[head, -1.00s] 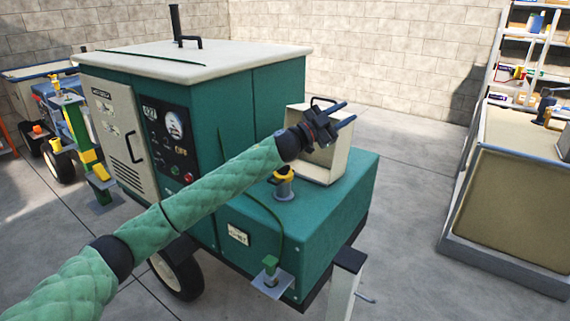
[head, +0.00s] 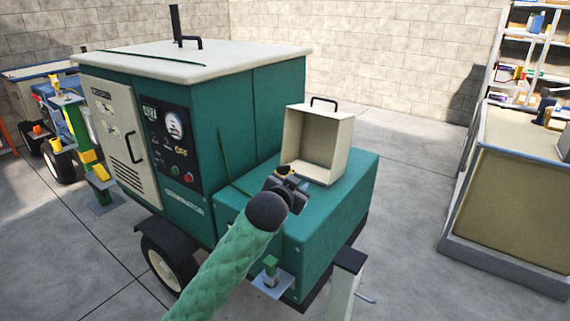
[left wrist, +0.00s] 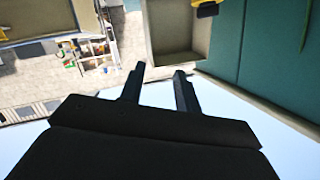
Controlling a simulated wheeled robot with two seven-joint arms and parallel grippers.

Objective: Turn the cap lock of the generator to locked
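The generator (head: 265,95) is a dark green housing with a cream lid and a lower green tank box (head: 335,215). On the tank box a yellow and black cap fitting (head: 284,170) shows just beyond my left gripper (head: 288,191), which hides most of it; its lock position cannot be read. A yellow and dark part, seemingly this fitting, is cut off at the top of the left wrist view (left wrist: 207,9). There my left gripper (left wrist: 158,76) has its fingers apart with nothing between them. My right gripper is not in view.
A beige open-fronted box with a handle (head: 322,140) stands on the tank box behind the fitting. A control panel (head: 172,142) is on the generator's side. A beige cabinet (head: 515,195) and shelves (head: 520,60) stand at the right, with clear floor between.

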